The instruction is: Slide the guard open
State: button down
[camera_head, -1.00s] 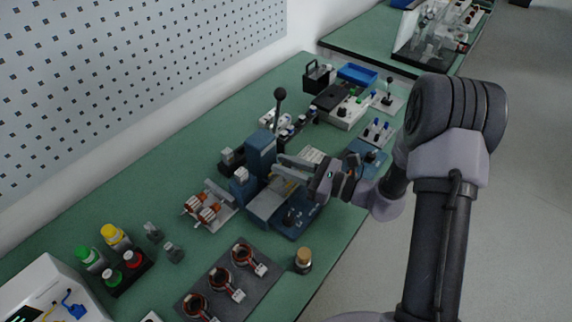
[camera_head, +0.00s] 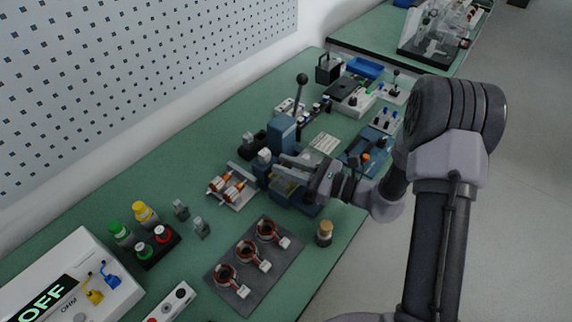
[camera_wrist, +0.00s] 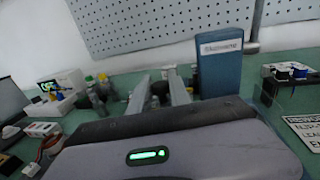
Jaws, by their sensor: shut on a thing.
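The blue press machine (camera_head: 283,133) with its black-knobbed lever stands on the green bench; its labelled blue column (camera_wrist: 222,62) shows close in the wrist view, right of the fingers. My gripper (camera_head: 285,168) reaches in from the right, its long grey fingers low at the front of the machine. In the wrist view the gripper (camera_wrist: 160,82) shows both fingers with a narrow gap between them. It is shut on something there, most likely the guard. A yellowish panel (camera_head: 283,188) under the fingers may be this guard; its outline and the gripped part are mostly hidden.
A dark plate (camera_head: 235,273) with several copper coils lies in front. A cork-topped jar (camera_head: 324,234) stands near the bench edge. A tray with wound rotors (camera_head: 232,187) sits left of the machine. A blue fixture (camera_head: 362,157) lies behind my gripper. Open floor is at right.

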jog(key=shift+s+a+f, duration=0.15)
jog(key=shift+s, duration=0.05)
jog(key=c, duration=1.2)
grip_release()
jog(key=shift+s, duration=0.1)
jog(key=shift+d, duration=0.3)
jog(key=p+v, duration=0.4)
jog(key=v, duration=1.3)
